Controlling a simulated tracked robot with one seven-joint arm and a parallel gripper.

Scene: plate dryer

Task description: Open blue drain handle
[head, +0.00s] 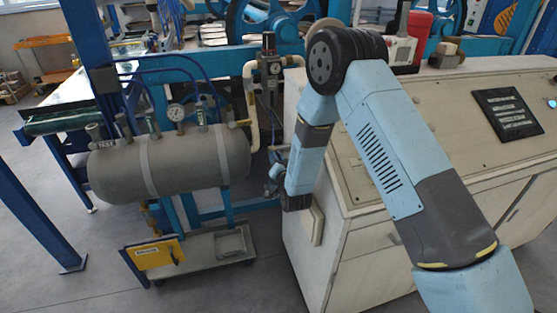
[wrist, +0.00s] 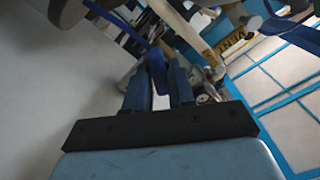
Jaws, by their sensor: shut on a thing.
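The blue drain handle (wrist: 156,62) shows in the wrist view, between the tips of my gripper's two dark fingers. My gripper (wrist: 157,86) is shut on it. The fingers hide the handle's lower part, and a narrow pale gap shows between them below it. In the head view, my gripper (head: 276,178) is small and dark, between the grey tank's right end and the pale cabinet. The handle cannot be made out clearly there.
The grey tank (head: 200,163) with gauges stands on a cart (head: 205,247) with a yellow plate (head: 155,254). A pale pipe (head: 252,105) rises beside a filter unit (head: 270,68). The pale cabinet (head: 355,235) is close on the right. Floor is clear at front left.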

